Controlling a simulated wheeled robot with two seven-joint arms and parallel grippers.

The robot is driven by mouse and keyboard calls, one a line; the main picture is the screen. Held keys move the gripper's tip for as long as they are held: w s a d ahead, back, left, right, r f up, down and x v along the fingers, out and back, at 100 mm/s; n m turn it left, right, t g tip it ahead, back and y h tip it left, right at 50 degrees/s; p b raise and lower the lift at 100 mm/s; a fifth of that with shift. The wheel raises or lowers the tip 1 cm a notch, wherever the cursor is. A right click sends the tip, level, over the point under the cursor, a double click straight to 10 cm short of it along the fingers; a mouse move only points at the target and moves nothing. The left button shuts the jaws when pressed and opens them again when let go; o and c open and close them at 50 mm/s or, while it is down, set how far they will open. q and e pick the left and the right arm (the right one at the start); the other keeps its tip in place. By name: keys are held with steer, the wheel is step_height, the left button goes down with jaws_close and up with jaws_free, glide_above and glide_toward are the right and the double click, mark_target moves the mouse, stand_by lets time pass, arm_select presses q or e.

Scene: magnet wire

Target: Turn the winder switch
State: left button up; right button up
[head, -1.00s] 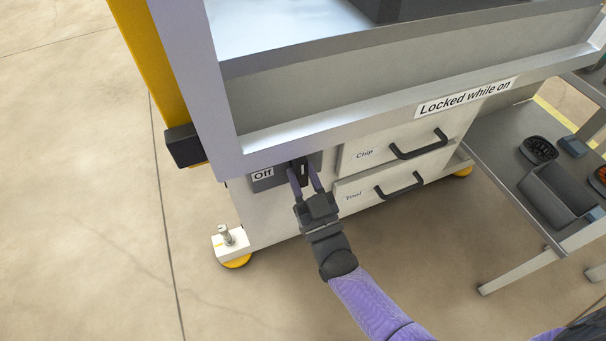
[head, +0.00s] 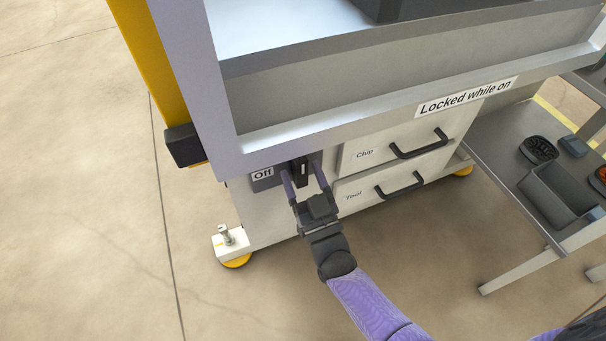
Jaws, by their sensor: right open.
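The winder switch (head: 301,171) is a dark knob with a light line on its face. It sits on a grey plate (head: 266,185) low on the machine's front, beside an "Off" label (head: 262,174). The line looks about upright. My right gripper (head: 305,176) is open, with one purple finger to the left of the knob and one to the right. I cannot tell whether either finger touches it. The plate's right part is partly hidden by the fingers. My left gripper is not in view.
Drawers labelled Chip (head: 395,147) and Tool (head: 378,188), with protruding black handles, are right of the switch. A machine ledge (head: 420,100) labelled "Locked while on" overhangs. A grey side table (head: 500,150) with bins stands at right. Floor at left is clear.

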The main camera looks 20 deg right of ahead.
steer(key=shift+s, duration=0.1)
steer(key=p+v, duration=0.1)
steer(key=v, duration=0.8)
steer(key=shift+s+f, duration=0.2)
steer(key=shift+s, duration=0.15)
